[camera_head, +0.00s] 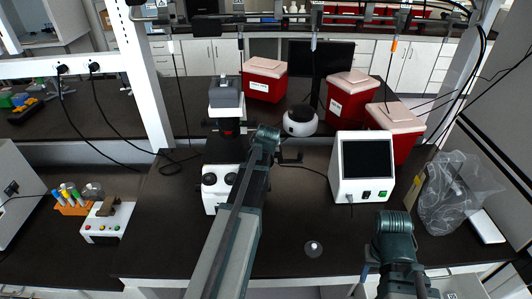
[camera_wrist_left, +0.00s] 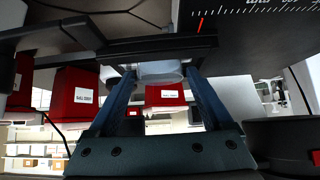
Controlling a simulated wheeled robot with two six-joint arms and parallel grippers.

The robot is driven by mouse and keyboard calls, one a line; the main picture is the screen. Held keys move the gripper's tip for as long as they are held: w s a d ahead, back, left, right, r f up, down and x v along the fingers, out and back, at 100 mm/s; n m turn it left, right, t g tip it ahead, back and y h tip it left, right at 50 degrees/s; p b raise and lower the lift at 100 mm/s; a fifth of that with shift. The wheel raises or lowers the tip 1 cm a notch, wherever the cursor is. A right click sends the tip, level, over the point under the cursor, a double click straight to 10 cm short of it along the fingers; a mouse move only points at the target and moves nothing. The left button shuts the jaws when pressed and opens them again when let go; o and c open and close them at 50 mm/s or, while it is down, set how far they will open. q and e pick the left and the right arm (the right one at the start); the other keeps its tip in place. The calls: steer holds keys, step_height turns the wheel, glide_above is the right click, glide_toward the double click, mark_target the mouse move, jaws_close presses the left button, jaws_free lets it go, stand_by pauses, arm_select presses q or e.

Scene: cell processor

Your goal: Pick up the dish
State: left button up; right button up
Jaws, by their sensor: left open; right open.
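A small clear round dish (camera_head: 314,249) with a pale centre lies on the dark bench top, right of my left arm. My left arm reaches over the bench to the microscope (camera_head: 221,188); its gripper is hidden in the head view. In the left wrist view my left gripper (camera_wrist_left: 160,75) is open, with its two fingers apart on either side of a pale, translucent object (camera_wrist_left: 160,69). I cannot tell whether that is a dish or whether the fingers touch it. My right gripper (camera_head: 366,272) is partly hidden, low at the bench's front edge, apart from the small dish.
A white box with a dark screen (camera_head: 363,168) stands right of the small dish. Red bins with pale lids (camera_head: 352,95) and a round white device (camera_head: 300,121) stand behind. A clear plastic bag (camera_head: 457,192) is at right. Bench around the small dish is clear.

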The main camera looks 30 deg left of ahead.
arm_select(q)
steer(key=shift+c, duration=0.9)
steer(key=c, duration=0.9)
steer(key=shift+r, duration=0.1)
steer(key=shift+r+p, duration=0.75)
steer(key=shift+p, duration=0.2)
steer(key=shift+s+d+r+p, duration=0.15)
steer(key=shift+r+p, duration=0.45)
steer(key=shift+s+d+r+p, duration=0.1)
steer(key=shift+r+p, duration=0.5)
steer(key=s+d, duration=0.3)
steer(key=d, duration=0.1)
steer(key=s+d, duration=0.3)
steer(key=d, duration=0.1)
steer(key=s+d+r+p, duration=0.1)
steer(key=s+d, duration=0.2)
steer(key=d, duration=0.1)
steer(key=shift+d, duration=0.2)
